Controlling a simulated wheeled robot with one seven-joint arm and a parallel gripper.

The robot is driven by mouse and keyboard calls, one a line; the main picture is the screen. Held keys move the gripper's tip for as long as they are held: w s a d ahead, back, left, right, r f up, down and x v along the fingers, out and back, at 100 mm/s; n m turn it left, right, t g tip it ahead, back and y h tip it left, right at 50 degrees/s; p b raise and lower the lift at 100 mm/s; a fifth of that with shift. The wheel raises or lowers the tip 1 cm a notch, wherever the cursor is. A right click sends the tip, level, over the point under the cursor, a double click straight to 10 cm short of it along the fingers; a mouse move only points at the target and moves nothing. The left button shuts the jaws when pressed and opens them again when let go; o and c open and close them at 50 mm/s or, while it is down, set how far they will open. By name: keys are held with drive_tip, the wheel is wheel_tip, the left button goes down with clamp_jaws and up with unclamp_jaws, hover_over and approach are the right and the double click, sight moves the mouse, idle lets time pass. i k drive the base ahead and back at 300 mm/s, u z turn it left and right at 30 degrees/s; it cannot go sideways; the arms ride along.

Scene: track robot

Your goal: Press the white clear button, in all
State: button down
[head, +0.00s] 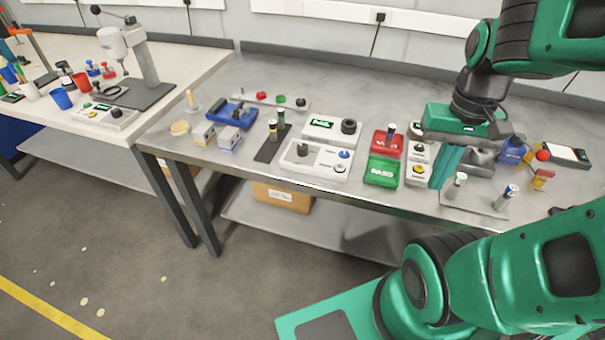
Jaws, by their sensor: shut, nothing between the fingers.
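A light grey control panel (313,170) lies near the front edge of the metal table. It carries a black knob (302,149), a blue button (344,154) and a pale, white-looking button (340,168) at its front right. The labels are too small to read, so I cannot confirm which button is clear. My gripper (436,186) is to the right of this panel, pointing down with green fingers shut and empty. It is beside a small box with a yellow button (418,170), apart from the pale button. Its exact height is hard to tell.
A red tray (379,146) and a green PASS tray (383,171) lie between the panel and my gripper. A display unit with a black knob (349,126) stands behind the panel. A plate with upright pegs (474,205) is right of my gripper.

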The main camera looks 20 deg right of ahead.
sight(339, 168)
drive_tip(key=u, duration=0.15)
drive_tip(key=k, duration=0.85)
drive_tip(key=z, duration=0.3)
drive_tip(key=i, duration=0.5)
drive_tip(key=u, duration=0.05)
